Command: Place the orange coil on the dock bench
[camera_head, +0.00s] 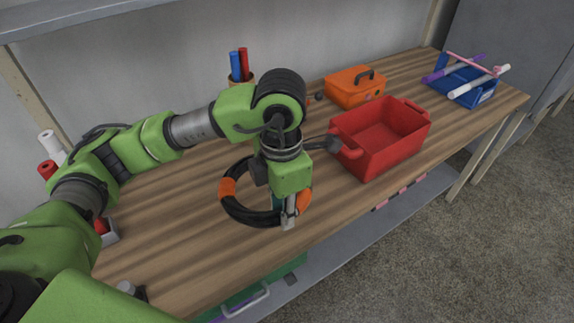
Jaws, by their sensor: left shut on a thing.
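The orange coil (236,207) is a ring of black hose with orange bands, in the middle of the head view. My left gripper (287,217) points down and is shut on the coil's right side. The gripper and wrist hide part of that side. The coil is over the wooden dock bench (180,232), near its front edge. I cannot tell whether it touches the wood. My right gripper is not in view.
A red bin (397,150) stands just right of my left gripper. An orange toolbox (352,97) and a blue tray (484,98) with tubes are farther right. A holder with blue and red tubes (241,66) is behind. Bare wood lies left of the coil.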

